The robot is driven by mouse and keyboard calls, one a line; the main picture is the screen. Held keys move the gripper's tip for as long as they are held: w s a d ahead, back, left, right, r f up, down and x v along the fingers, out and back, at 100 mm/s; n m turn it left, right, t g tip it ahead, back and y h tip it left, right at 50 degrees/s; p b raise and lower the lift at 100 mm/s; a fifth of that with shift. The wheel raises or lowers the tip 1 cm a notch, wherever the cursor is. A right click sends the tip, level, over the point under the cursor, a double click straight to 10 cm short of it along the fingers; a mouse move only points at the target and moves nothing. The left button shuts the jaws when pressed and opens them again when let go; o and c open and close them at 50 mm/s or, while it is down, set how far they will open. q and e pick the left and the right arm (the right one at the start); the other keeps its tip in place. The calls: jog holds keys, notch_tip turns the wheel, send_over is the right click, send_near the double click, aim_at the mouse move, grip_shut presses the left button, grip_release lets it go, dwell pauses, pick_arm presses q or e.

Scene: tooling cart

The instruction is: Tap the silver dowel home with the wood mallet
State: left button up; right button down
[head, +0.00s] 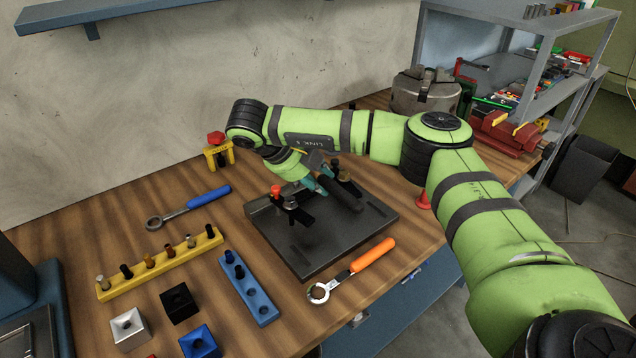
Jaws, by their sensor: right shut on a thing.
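My right gripper (312,187), with teal fingertips, is over the dark fixture plate (310,259). It is shut on a hammer-like tool (345,196) with a thick dark handle and a greyish head; I cannot tell whether it is wooden. The tool is tilted above the plate, and my arm hides part of it. Small upright posts and clamps stand on the plate, one with a red-orange knob (276,190). I cannot pick out the silver dowel in the fixture. My left gripper is out of view.
A yellow rack (158,265) with several pins and a blue rack (248,289) stand left of the plate. A blue-handled tool (190,207) and an orange-handled wrench (350,271) lie nearby. Small blocks (130,329) sit at front left. A red cone (422,200) is to the right.

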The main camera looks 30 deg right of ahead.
jog(key=shift+w, duration=0.1)
jog(key=shift+r, duration=0.25)
notch_tip(320, 180, up, 3)
jog(key=p, duration=0.2)
jog(key=shift+r+p, duration=0.2)
jog(key=shift+p, duration=0.1)
